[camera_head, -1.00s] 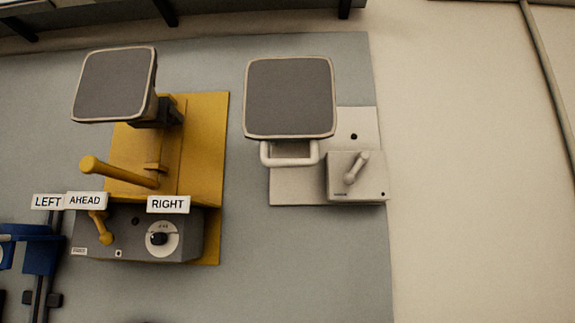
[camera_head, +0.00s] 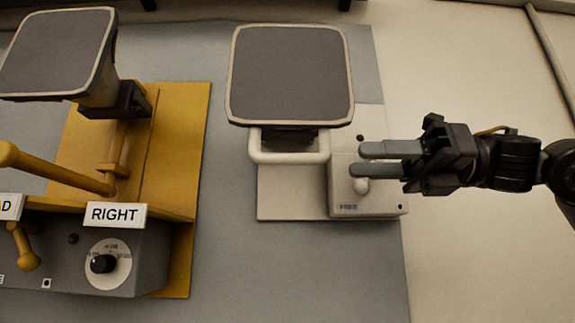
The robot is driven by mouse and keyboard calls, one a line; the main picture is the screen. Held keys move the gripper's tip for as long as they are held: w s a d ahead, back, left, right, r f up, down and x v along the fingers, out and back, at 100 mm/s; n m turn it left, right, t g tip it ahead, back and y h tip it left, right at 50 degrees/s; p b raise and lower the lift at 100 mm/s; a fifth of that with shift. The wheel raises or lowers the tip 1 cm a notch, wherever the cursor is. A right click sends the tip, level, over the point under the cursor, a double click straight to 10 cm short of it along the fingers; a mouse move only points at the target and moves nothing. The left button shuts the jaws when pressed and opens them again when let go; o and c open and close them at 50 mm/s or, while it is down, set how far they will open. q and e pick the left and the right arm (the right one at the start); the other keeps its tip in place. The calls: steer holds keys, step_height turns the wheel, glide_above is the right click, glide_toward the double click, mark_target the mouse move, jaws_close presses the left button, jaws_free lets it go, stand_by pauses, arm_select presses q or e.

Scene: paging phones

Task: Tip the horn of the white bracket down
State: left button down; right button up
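The white bracket (camera_head: 288,190) is a pale plate carrying a horn (camera_head: 291,77), which shows a dark square face with a light rim. A white loop handle (camera_head: 289,158) sits just below the horn. On the bracket's right is a pale box with a small white lever (camera_head: 361,186). My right gripper (camera_head: 358,160) reaches in from the right over this box. Its two fingers are a narrow gap apart and cover the lever's upper part; I cannot tell whether they clamp it. The gripper is clear of the horn and handle. My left gripper is not in view.
At left a yellow bracket (camera_head: 177,160) carries another square horn (camera_head: 57,54), a yellow bar (camera_head: 55,170) and a grey box with a dial (camera_head: 107,264). A "RIGHT" label (camera_head: 115,215) stands above that box. The grey panel between the brackets is bare.

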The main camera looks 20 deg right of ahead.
mark_target(319, 158)
steer(key=p+x, duration=0.2)
steer(key=x, duration=0.8)
steer(key=shift+s+r, duration=0.1)
steer(key=shift+s, duration=0.05)
steer(key=shift+a, duration=0.5)
jaws_close()
